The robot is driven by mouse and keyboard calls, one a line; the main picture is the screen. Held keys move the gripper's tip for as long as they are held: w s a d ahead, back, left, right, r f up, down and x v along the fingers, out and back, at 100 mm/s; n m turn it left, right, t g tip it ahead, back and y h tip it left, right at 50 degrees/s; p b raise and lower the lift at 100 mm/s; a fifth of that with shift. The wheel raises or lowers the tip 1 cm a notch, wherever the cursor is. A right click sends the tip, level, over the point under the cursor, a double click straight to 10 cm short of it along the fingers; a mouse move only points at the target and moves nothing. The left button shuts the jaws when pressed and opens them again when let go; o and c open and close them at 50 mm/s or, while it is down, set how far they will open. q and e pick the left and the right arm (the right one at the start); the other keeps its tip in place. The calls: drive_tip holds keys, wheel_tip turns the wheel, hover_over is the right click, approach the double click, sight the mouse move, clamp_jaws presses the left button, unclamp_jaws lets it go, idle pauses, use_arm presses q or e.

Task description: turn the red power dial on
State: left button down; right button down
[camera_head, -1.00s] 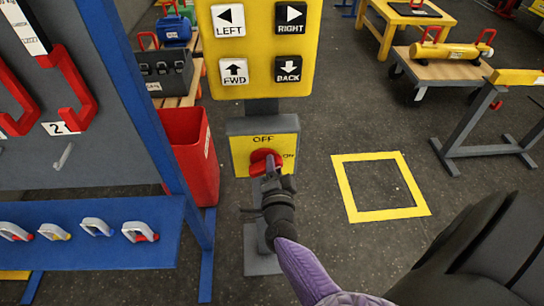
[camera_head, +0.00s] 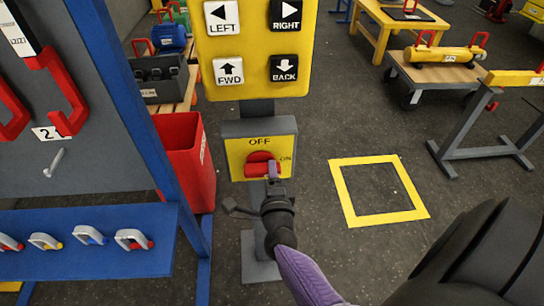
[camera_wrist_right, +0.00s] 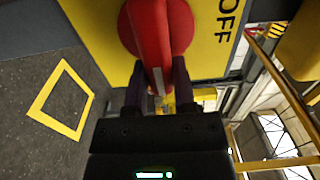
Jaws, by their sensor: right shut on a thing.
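The red power dial (camera_head: 260,165) sits on a yellow panel (camera_head: 236,160) marked OFF above and ON to the right. Its raised grip lies about level across the panel, in line with the ON mark. My right gripper (camera_head: 272,172) reaches up from below and is shut on the dial. My left gripper is not in view.
A button panel (camera_head: 255,45) with direction keys stands above the dial. A blue-framed tool rack (camera_head: 110,100) and a red bin (camera_head: 188,160) are to the left. A yellow floor square (camera_head: 378,190) and open floor lie to the right.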

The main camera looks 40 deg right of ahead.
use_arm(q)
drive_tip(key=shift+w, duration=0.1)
use_arm(e)
drive_tip(key=shift+f, duration=0.1)
drive_tip(key=shift+c, duration=2.2)
unclamp_jaws()
drive_tip(key=shift+s, duration=0.1)
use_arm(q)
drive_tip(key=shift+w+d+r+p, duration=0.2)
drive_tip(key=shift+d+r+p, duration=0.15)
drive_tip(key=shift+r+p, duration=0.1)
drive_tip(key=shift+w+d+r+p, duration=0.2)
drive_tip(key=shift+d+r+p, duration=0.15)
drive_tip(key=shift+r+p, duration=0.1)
use_arm(e)
drive_tip(key=v, duration=0.9)
drive_tip(key=shift+s+a, duration=0.2)
drive_tip(key=shift+s, duration=0.15)
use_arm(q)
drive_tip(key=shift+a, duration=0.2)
